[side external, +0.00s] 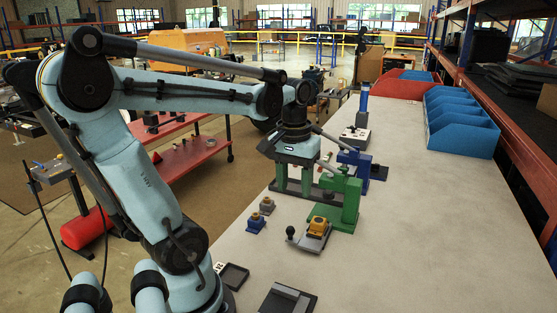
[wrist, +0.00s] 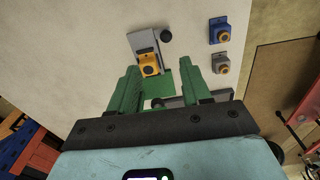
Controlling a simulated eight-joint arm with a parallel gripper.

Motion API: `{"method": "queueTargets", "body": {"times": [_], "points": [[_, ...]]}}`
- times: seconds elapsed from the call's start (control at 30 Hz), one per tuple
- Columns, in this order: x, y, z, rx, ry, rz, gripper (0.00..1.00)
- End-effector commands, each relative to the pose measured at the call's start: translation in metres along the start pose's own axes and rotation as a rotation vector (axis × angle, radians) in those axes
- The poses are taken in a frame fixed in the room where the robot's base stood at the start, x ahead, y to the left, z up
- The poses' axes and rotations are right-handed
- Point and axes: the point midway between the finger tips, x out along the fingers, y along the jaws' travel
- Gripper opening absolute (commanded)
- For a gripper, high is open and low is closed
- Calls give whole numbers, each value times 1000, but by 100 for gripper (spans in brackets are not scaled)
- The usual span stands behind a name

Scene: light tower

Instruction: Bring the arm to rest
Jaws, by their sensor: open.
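My gripper (side external: 294,193) hangs over the table, its two green fingers pointing down and spread apart. In the wrist view my gripper (wrist: 159,67) shows nothing held between its fingers. A yellow block (side external: 319,225) sits in a grey fixture (side external: 310,240) with a black ball knob; the yellow block also shows just beyond the fingertips in the wrist view (wrist: 149,64). A blue block (side external: 256,223) and a grey block (side external: 267,206), each with a brass-coloured top, stand apart on the table nearby. They also show in the wrist view, blue (wrist: 220,29) and grey (wrist: 221,64).
A green stand (side external: 345,203) is close beside my gripper, with its lever raised. A blue stand (side external: 353,180) is behind it. Blue bins (side external: 462,125) and a red bin (side external: 400,86) line the far right. Dark trays (side external: 233,276) lie near my base. The table's right front is clear.

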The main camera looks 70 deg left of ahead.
Motion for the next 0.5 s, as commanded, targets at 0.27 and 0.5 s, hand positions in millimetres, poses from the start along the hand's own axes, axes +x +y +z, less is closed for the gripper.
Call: {"method": "queueTargets", "body": {"times": [0.27,0.5], "points": [[14,71,29,410,302,113,48],[19,113,54,666,513,211,48]]}}
